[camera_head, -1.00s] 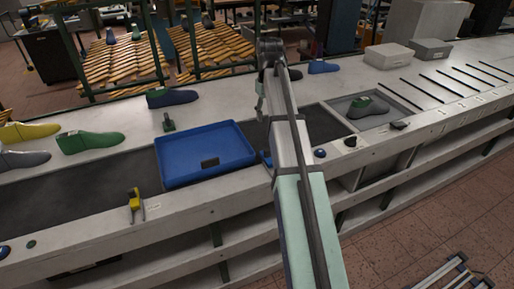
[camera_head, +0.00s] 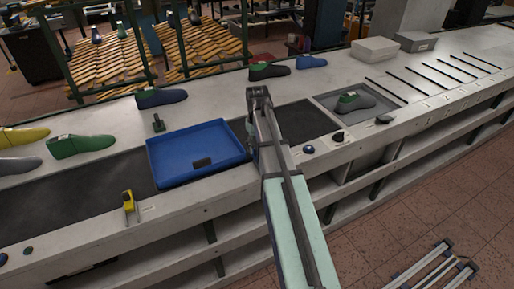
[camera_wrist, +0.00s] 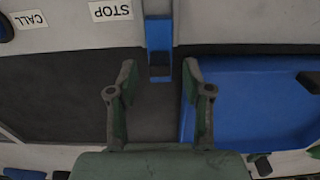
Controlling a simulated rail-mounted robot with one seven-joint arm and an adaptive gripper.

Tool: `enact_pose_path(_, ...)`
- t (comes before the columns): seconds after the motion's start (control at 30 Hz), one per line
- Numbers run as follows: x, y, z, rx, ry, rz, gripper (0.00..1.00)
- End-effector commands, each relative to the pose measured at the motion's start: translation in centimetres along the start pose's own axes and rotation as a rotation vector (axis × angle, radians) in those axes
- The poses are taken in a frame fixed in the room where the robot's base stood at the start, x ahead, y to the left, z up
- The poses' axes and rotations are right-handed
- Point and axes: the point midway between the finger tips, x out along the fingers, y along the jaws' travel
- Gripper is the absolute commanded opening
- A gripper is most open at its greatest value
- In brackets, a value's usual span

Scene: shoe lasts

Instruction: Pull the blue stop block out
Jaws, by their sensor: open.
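The blue stop block (camera_wrist: 158,36) shows in the wrist view as a narrow upright blue piece at the pale conveyor edge, its lower end reaching over the dark belt (camera_wrist: 60,85). My gripper (camera_wrist: 160,77) is open, with one finger to the left of the block's lower end and one to the right. I see nothing held between the fingers, and cannot tell whether either touches the block. The right finger overlaps the edge of the blue tray (camera_wrist: 255,65). In the head view my arm hides the block and the fingertips.
The blue tray (camera_head: 165,180) lies on the belt directly left of my arm in the head view. A yellow piece (camera_head: 129,204) stands on the front edge. A grey tray with a green-and-grey last (camera_head: 355,101) is to the right. STOP (camera_wrist: 110,10) and CALL labels lie near the block.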

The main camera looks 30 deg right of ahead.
Motion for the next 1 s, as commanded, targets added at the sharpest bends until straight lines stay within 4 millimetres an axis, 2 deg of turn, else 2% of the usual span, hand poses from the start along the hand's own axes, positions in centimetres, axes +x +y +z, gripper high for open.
enact_pose_path(0.2, 1.7, 0.0, 0.0, 0.000, -0.001, 0.000, 0.50)
enact_pose_path(0.57, 2.1, 0.0, 0.0, 0.000, 0.000, 0.000, 0.50)
enact_pose_path(0.6, 2.1, 0.0, 0.0, 0.000, 0.000, 0.000, 0.43)
enact_pose_path(0.67, 2.1, 0.0, 0.0, 0.000, 0.000, 0.000, 0.22)
enact_pose_path(0.7, 2.1, 0.0, 0.0, 0.000, 0.000, 0.000, 0.07)
enact_pose_path(0.73, 2.1, 0.0, 0.0, 0.000, 0.000, 0.000, 0.00)
enact_pose_path(0.9, 2.1, 0.0, 0.1, 0.000, 0.000, 0.000, 0.00)
enact_pose_path(1.0, 2.1, -0.1, 0.8, 0.001, 0.000, 0.000, 0.00)
